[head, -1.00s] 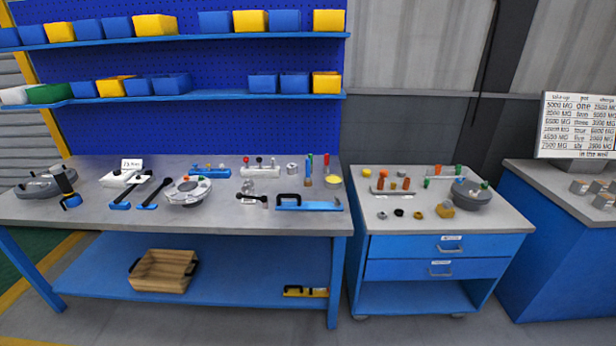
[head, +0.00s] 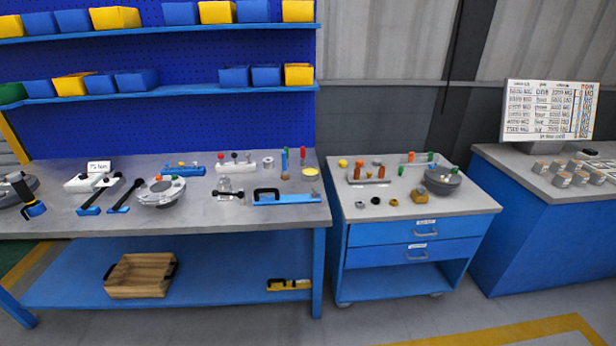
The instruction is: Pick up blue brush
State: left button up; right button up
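A small brush with an upright blue handle (head: 285,158) stands near the back right of the long workbench (head: 240,208). Its lower end looks brownish. A similar red-handled tool (head: 303,155) stands just to its right. A yellow round lid or tin (head: 311,172) lies at the right, and a blue bar with a black handle (head: 287,197) lies in front. Neither of my grippers shows in the head view.
A blue drawer cart (head: 420,232) with small parts and a grey flanged shell (head: 440,180) stands right of the bench. A wooden crate (head: 140,276) sits on the lower shelf. A blue cabinet (head: 540,230) stands far right. The floor in front is clear.

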aim_at(284, 176)
jog(key=i+l, duration=0.15)
jog(key=l, duration=0.2)
jog(key=i+l, duration=0.15)
jog(key=l, duration=0.25)
jog(key=i+l, duration=0.1)
jog(key=l, duration=0.25)
jog(key=i+l+u, duration=0.1)
jog(key=l, duration=0.3)
jog(key=i+l, duration=0.2)
jog(key=l, duration=0.15)
